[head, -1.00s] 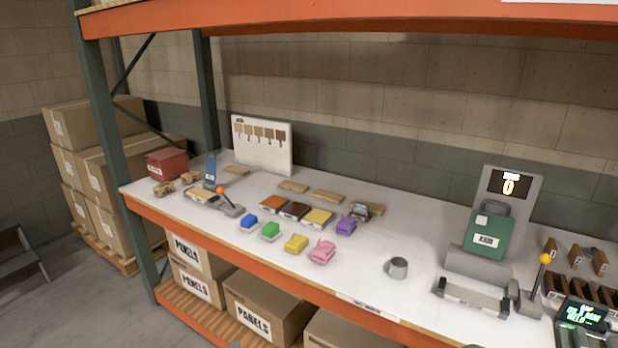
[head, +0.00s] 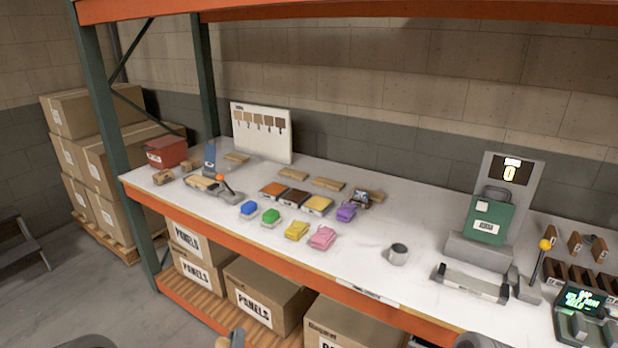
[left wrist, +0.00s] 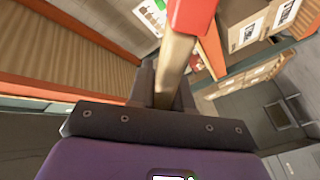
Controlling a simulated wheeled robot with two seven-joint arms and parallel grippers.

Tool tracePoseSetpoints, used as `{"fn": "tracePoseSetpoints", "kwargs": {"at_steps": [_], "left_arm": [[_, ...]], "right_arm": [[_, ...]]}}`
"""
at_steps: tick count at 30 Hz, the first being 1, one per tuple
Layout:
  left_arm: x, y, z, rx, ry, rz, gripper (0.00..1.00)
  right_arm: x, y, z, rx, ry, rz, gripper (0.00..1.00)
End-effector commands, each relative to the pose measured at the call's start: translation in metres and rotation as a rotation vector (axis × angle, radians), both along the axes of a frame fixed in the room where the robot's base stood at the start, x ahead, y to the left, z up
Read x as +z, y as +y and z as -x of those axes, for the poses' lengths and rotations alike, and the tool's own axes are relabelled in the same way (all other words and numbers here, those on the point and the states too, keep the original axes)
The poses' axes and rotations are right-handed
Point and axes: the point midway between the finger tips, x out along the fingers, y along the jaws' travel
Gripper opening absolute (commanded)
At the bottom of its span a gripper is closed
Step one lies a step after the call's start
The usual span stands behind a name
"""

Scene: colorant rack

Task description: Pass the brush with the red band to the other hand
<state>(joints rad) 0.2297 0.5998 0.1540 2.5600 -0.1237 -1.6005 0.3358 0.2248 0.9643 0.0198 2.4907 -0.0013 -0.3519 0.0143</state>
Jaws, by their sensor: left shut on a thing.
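The brush (left wrist: 178,62) shows in the left wrist view as a tan handle with a red band (left wrist: 190,14) at the top of the picture. My left gripper (left wrist: 166,96) is shut on the tan handle, with a dark finger on each side of it. The rest of the brush, beyond the red band, is out of the picture. In the head view only a small tan and grey bit of my left gripper and its load shows at the bottom edge.
The white shelf top (head: 345,260) holds blue, green, yellow, pink and purple pieces, a grey mug (head: 398,254) and a green canister (head: 488,215). The orange front beam (head: 300,272) runs along its edge. Cartons (head: 265,300) stand on the lower shelf.

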Motion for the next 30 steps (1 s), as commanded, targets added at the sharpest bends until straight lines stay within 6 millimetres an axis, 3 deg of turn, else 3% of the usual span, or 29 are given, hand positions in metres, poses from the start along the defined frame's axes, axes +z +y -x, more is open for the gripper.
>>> {"fn": "tracePoseSetpoints", "kwargs": {"at_steps": [4, 14, 24, 30], "left_arm": [[0.0004, -0.0001, -0.0001, 0.004, -0.002, -0.119, 0.0], [0.0003, 0.0001, -0.0001, 0.006, -0.002, -0.159, 0.0], [0.0005, -0.0004, -0.0001, 0.019, -0.007, -0.586, 0.0], [0.0002, 0.0006, -0.0001, 0.022, -0.006, -0.632, 0.0]], "right_arm": [[0.0, 0.0, 0.0, 0.0, 0.0, 0.0, 0.94], [0.0, 0.0, 0.0, 0.0, 0.0, 0.0, 0.94], [0.0, 0.0, 0.0, 0.0, 0.0, 0.0, 0.94], [0.0, 0.0, 0.0, 0.0, 0.0, 0.0, 0.94]]}}
